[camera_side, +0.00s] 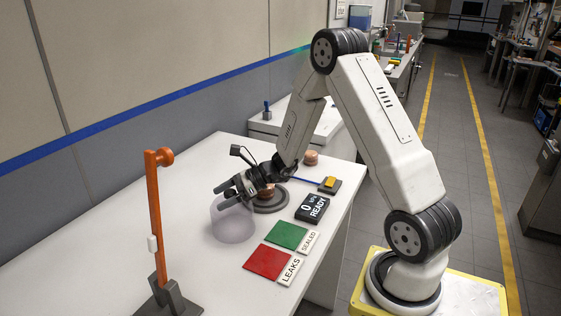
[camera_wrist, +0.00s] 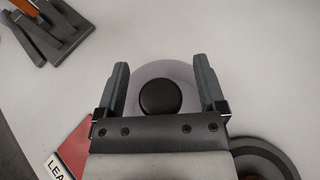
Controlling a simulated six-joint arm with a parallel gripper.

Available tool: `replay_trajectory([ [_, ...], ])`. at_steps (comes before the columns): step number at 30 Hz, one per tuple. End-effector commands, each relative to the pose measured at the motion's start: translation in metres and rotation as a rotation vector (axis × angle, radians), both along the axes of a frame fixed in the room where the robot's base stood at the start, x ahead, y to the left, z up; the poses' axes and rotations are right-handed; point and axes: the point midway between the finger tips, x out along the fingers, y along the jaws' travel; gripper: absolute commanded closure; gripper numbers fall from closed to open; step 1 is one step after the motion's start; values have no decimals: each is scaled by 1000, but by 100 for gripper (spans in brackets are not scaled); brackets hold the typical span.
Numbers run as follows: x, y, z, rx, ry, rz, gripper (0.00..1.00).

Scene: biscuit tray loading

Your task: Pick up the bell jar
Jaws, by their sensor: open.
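The bell jar (camera_side: 233,222) is a clear, faintly violet dome standing upright on the white table in the side view. In the wrist view the bell jar (camera_wrist: 152,74) is seen from above, with a round black knob on top. My gripper (camera_side: 228,192) is at the top of the jar. In the wrist view my gripper (camera_wrist: 162,86) is open, with one finger on each side of the knob. I cannot tell whether the fingers touch the jar.
A dark round base plate (camera_side: 271,204) with a copper-coloured piece (camera_side: 266,192) is right behind the jar. A READY display (camera_side: 311,208), green pad (camera_side: 287,235) and red pad (camera_side: 268,262) lie to the right. An orange post (camera_side: 156,215) stands front left.

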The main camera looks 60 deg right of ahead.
Motion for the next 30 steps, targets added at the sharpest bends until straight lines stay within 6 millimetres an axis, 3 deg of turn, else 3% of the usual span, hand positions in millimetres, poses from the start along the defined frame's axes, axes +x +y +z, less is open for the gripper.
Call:
replay_trajectory([
  [10,0,0,0,0,0,0,14],
  [18,0,0,0,-1,-1,0,100],
  [30,0,0,0,-1,-1,0,100],
])
